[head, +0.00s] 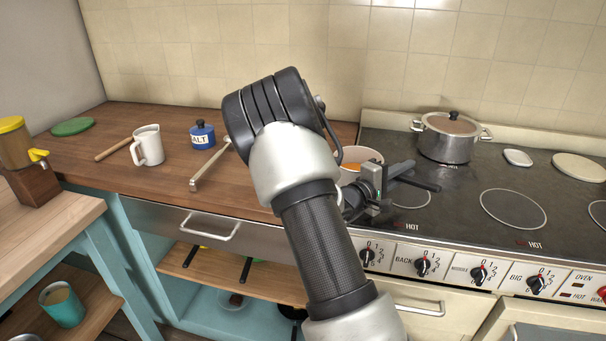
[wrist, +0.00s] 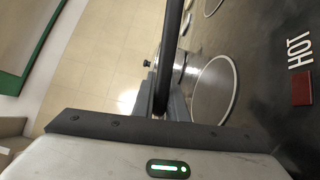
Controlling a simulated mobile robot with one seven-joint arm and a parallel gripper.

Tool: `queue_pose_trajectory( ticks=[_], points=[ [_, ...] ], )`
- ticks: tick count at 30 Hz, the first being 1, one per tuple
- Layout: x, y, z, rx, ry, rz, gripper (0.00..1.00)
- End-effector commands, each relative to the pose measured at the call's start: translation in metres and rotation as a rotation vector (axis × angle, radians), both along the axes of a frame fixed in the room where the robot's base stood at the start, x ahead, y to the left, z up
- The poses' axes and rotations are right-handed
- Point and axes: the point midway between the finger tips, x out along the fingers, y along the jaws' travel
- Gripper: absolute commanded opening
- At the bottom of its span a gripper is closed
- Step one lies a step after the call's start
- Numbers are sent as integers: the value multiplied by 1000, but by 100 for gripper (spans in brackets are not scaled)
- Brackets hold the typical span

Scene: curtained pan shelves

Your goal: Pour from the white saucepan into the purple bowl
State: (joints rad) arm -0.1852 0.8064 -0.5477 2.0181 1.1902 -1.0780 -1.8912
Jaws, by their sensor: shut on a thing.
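The white saucepan (head: 370,153) shows behind my arm at the left edge of the stove top, with orange contents inside. My arm hides part of it. My gripper (head: 412,176) is beside it over the front left burner, with its dark fingers pointing right. In the wrist view the fingers (wrist: 160,100) are shut on a long dark bar (wrist: 171,45), which looks like the saucepan's handle. The pan's body is not clear in that view. I cannot tell whether the pan touches the stove. I see no purple bowl.
A lidded metal pot (head: 447,142) stands on the back burner. The wooden counter (head: 105,180) holds a white mug (head: 148,147), a blue salt jar (head: 202,136) and a green disc (head: 72,127). A drink dispenser (head: 17,145) is at far left. Open shelves (head: 205,266) are below.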

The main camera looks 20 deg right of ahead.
Motion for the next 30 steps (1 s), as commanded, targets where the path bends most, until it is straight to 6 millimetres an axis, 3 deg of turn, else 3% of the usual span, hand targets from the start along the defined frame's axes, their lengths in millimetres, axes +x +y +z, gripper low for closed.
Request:
queue_pose_trajectory(
  ticks=[14,25,30],
  points=[
    [0,0,4,-2,-6,-1,0],
    [1,0,31,-3,-5,1,0],
    [1,0,33,-2,-5,0,0]
  ],
)
